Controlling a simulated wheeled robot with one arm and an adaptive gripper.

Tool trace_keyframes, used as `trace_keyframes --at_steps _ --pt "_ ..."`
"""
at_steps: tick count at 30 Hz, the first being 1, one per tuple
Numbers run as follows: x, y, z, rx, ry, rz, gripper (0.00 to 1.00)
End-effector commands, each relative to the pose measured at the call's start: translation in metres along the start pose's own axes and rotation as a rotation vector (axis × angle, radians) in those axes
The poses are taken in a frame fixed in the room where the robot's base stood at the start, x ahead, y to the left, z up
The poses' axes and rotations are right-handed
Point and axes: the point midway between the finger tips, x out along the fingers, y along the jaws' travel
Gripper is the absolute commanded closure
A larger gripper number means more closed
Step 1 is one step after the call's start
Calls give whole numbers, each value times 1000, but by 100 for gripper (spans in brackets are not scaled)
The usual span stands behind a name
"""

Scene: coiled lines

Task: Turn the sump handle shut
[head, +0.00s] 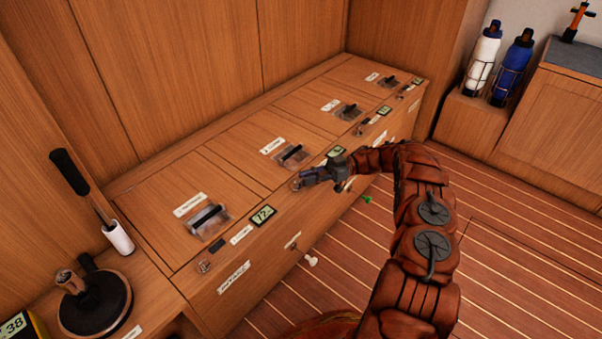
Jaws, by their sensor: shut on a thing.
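My gripper (310,179) is at the front top edge of the long wooden locker, beside the second section from the near end. Its jaws are shut on a small fitting (296,184) there, mostly hidden by the fingers. A similar small clear fitting (204,267) sits on the nearest section's edge. A white knob-ended handle (311,260) and a green-ended handle (367,199) stick out of the locker front, apart from my gripper. The labels are too small to read, so I cannot tell which piece is the sump handle.
The locker top (160,205) has several hatches with black bar handles in clear recesses. A black round winch-like piece (95,304) stands at lower left. White (485,55) and blue (513,65) bottles stand at upper right. The striped floor (510,230) is clear at right.

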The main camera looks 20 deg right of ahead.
Motion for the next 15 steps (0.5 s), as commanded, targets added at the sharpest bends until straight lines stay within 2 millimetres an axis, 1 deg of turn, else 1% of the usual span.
trace_keyframes --at_steps 1,12,13,15 --pt "-2 -1 0 -1 -2 2 100" --pt "-2 0 0 -3 -2 1 100" --pt "-2 0 -1 -3 -1 1 78" --pt "-2 0 -1 -3 -1 2 70"
